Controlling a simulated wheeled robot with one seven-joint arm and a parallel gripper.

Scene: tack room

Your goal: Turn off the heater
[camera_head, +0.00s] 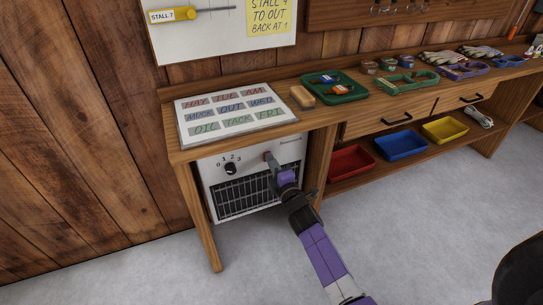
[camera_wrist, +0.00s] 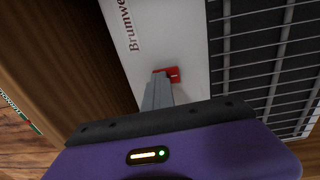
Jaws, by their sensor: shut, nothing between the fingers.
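The heater (camera_head: 211,178) is a white box with a dark grille, under the left end of the wooden bench. It also shows in the wrist view (camera_wrist: 190,40). Its black dial (camera_head: 230,168), marked 0 to 3, is at the upper left of its front. A red switch (camera_wrist: 172,74) sits on the white front panel beside the grille in the wrist view. My gripper (camera_head: 268,157) is shut and empty at the upper right of the heater front. Its fingertips (camera_wrist: 158,76) are at the red switch and partly cover it; I cannot tell if they touch.
The wooden bench top (camera_head: 300,122) overhangs the heater. A bench leg (camera_head: 201,217) stands at the heater's left. Red (camera_head: 351,162), blue (camera_head: 400,146) and yellow (camera_head: 444,130) bins sit on the low shelf to the right. The grey floor in front is clear.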

